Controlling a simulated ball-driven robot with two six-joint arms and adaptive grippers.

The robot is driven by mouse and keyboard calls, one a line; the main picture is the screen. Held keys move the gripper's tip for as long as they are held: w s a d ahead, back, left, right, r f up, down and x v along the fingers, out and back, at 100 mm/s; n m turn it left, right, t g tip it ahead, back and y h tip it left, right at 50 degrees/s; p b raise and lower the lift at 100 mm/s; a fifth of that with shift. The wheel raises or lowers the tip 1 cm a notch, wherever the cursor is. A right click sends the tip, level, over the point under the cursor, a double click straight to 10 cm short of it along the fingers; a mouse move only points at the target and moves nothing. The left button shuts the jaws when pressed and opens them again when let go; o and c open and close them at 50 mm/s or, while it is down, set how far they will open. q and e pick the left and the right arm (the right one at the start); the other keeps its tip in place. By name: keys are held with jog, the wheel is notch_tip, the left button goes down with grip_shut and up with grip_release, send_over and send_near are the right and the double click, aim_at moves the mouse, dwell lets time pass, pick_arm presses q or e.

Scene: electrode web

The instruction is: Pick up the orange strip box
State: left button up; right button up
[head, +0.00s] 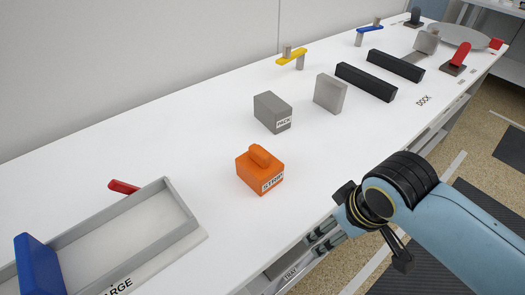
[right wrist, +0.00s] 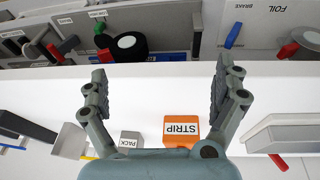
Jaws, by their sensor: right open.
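The orange strip box (head: 259,173) stands upright on the white table, with a rounded handle on top and a "STRIP" label on its front. It also shows in the right wrist view (right wrist: 181,130), between and beyond my open fingers. My right gripper (head: 372,232) is off the table's front edge, to the right of the box and apart from it. In the right wrist view its two fingers (right wrist: 158,95) are spread wide with nothing between them. My left gripper is not in view.
A grey box labelled "PACK" (head: 272,112) stands behind the strip box. A grey block (head: 331,93) and black bars (head: 366,81) are farther right. A grey tray (head: 190,211) with a blue block (head: 38,265) lies at the left. The table around the strip box is clear.

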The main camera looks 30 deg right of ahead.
jog(key=w+a+r+p, duration=0.1)
jog(key=w+r+p, duration=0.2)
jog(key=r, duration=0.6)
jog(key=n+t+y+p, duration=0.1)
jog(key=y, duration=0.1)
send_near(255, 160)
jog(key=shift+w+d+f, duration=0.2)
jog(key=shift+d+f, duration=0.2)
jog(key=shift+f, duration=0.05)
jog(key=x, duration=0.2)
jog(key=w+x, duration=0.1)
jog(key=x, duration=0.2)
jog(key=shift+a+r, duration=0.1)
jog(key=shift+r, duration=0.1)
jog(key=shift+d+b+x, duration=0.2)
jog(key=shift+b+x, duration=0.1)
jog(key=shift+x, duration=2.85)
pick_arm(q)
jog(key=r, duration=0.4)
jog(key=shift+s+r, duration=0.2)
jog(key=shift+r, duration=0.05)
pick_arm(e)
jog(key=shift+s, duration=0.2)
jog(key=c, duration=1.2)
